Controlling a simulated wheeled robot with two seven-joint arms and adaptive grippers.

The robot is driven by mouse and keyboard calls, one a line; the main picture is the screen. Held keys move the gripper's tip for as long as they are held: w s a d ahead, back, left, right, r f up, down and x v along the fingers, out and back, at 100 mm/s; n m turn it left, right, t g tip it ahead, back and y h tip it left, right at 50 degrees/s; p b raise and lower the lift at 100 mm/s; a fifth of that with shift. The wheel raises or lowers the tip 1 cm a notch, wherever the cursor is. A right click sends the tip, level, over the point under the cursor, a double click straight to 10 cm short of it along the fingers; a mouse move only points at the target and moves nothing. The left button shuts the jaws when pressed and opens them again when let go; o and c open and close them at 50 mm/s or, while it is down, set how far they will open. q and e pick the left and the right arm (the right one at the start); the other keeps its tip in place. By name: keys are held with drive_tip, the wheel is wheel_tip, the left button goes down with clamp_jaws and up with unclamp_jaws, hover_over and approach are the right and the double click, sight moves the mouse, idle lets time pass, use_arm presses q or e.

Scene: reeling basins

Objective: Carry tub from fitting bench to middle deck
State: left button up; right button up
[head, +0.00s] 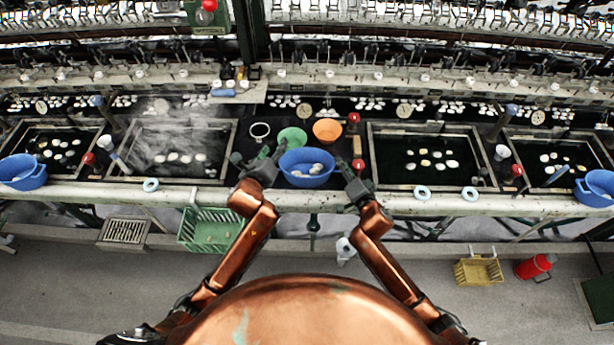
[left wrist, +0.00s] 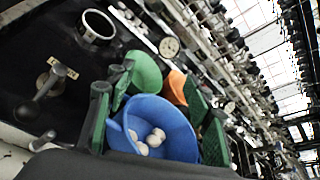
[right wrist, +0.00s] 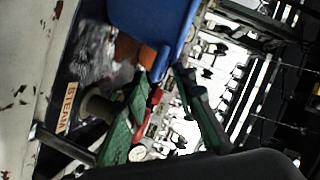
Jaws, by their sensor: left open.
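A blue tub (head: 306,181) with several pale cocoons in it is at the front of the middle deck (head: 268,118), between the two central basins. I cannot tell whether it rests on the deck or hangs just above. My left gripper (head: 270,158) is at its left side. In the left wrist view the open fingers (left wrist: 158,105) stand either side of the tub (left wrist: 165,115). My right gripper (head: 348,177) is at the tub's right side. In the right wrist view its fingers (right wrist: 162,85) are apart, near the tub's handle, with the tub (right wrist: 150,25) beyond the tips.
Behind the tub stand a green bowl (head: 292,136), an orange bowl (head: 327,131) and a dark-and-white ring (head: 260,131). Dark basins with cocoons flank the deck. Other blue tubs stand far left (head: 22,174) and far right (head: 596,190). A green crate (head: 212,229) is on the floor.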

drive_tip(key=shift+s, duration=0.1)
use_arm(q)
drive_tip(key=shift+r, duration=0.6)
use_arm(e)
drive_tip(key=v, duration=1.1)
drive_tip(key=shift+s+d, duration=0.25)
drive_tip(key=shift+s, duration=0.1)
